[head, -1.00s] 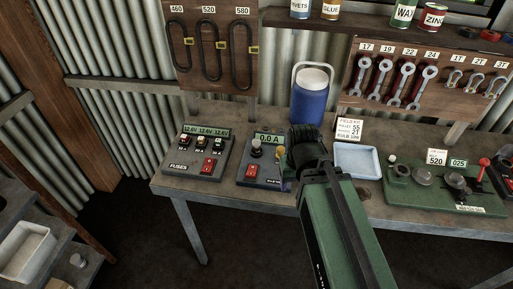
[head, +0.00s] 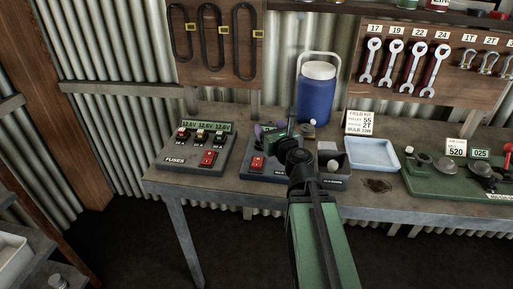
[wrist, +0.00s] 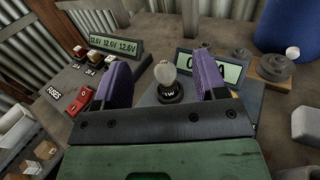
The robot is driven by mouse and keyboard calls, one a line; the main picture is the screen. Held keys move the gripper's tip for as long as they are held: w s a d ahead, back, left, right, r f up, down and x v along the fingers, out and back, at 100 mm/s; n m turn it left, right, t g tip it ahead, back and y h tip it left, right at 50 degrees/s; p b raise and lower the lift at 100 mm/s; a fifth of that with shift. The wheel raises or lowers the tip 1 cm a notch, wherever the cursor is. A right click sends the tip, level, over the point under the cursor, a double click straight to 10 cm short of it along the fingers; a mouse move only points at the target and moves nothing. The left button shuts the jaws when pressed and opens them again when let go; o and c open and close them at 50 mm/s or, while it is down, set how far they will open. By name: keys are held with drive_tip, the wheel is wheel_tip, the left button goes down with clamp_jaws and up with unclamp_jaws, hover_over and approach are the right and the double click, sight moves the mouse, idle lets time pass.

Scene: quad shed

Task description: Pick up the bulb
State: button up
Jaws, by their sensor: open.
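A pale glass bulb (wrist: 164,74) stands upright in a dark round holder in the wrist view, in front of a lit display. My gripper (wrist: 163,62) is open, with one purple finger on each side of the bulb and a visible gap to both. The bulb's dark base shows below the glass. In the head view my gripper (head: 268,130) is over the grey tester (head: 252,172) on the bench, and I cannot make out this bulb there.
The fuse panel (head: 197,150) is left of the tester. A grey divided box (head: 333,183) holding a white round item is right of it, then a blue tray (head: 372,154) and a green board (head: 450,182). A blue jug (head: 316,95) stands behind.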

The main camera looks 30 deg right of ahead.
wheel_tip(320, 180, down, 6)
drive_tip(key=b, duration=0.4)
drive_tip(key=shift+f, duration=0.15)
drive_tip(key=w, duration=0.3)
drive_tip(key=shift+d, duration=0.1)
drive_tip(key=shift+r, duration=0.25)
drive_tip(key=w, duration=0.4)
drive_tip(key=shift+w, duration=0.35)
drive_tip(key=c, duration=1)
drive_tip(key=shift+c, duration=0.2)
wheel_tip(320, 180, up, 20)
drive_tip(key=p, duration=2)
